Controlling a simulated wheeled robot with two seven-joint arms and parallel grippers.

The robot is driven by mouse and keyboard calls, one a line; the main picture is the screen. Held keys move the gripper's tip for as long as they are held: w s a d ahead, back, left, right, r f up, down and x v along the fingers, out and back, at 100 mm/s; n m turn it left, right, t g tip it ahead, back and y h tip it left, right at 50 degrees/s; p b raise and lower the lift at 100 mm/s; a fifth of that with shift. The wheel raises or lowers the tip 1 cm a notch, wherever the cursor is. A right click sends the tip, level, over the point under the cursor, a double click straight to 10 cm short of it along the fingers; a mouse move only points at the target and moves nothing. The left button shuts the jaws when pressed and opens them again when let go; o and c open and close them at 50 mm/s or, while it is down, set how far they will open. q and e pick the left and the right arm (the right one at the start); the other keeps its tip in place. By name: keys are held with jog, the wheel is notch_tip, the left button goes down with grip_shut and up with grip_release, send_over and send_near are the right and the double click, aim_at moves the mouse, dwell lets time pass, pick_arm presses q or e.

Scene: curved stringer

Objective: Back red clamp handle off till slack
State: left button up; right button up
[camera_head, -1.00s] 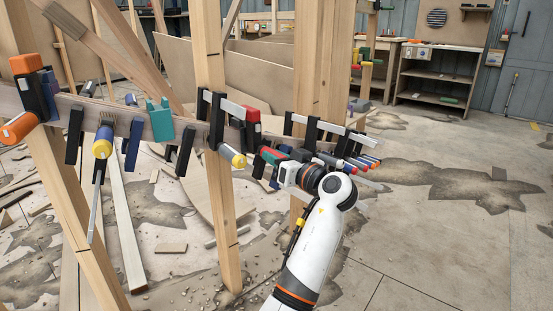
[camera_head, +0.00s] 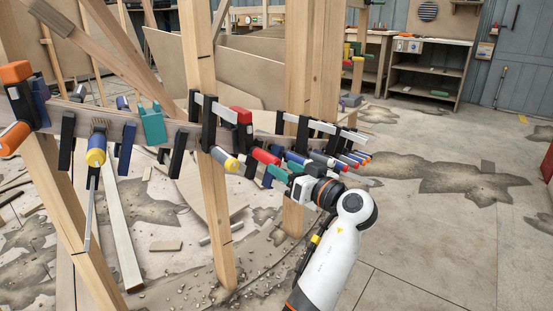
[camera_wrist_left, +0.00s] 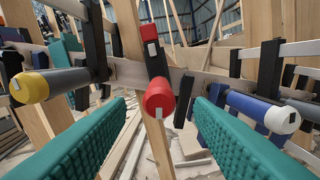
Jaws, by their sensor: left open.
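The red clamp handle (camera_head: 265,156) is a short cylinder on a clamp fixed across the curved wooden strip (camera_head: 178,127). In the left wrist view the red handle (camera_wrist_left: 160,98) points at the camera, centred between the fingers with clear space on both sides. My left gripper (camera_head: 277,171), with teal ribbed finger pads, is open just short of the handle and not visibly touching it. The clamp's dark body (camera_wrist_left: 155,58) shows behind the handle; its jaws on the strip are partly hidden. My right gripper is not in view.
A yellow-ended clamp handle (camera_wrist_left: 32,88) is left of the red one, and a blue, white-ended handle (camera_wrist_left: 262,113) is close on the right. Offcuts litter the floor; a workbench (camera_head: 432,65) is far right.

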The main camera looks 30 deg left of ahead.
pick_arm(q)
jog(key=shift+s+d, duration=0.1)
jog(key=shift+d, duration=0.25)
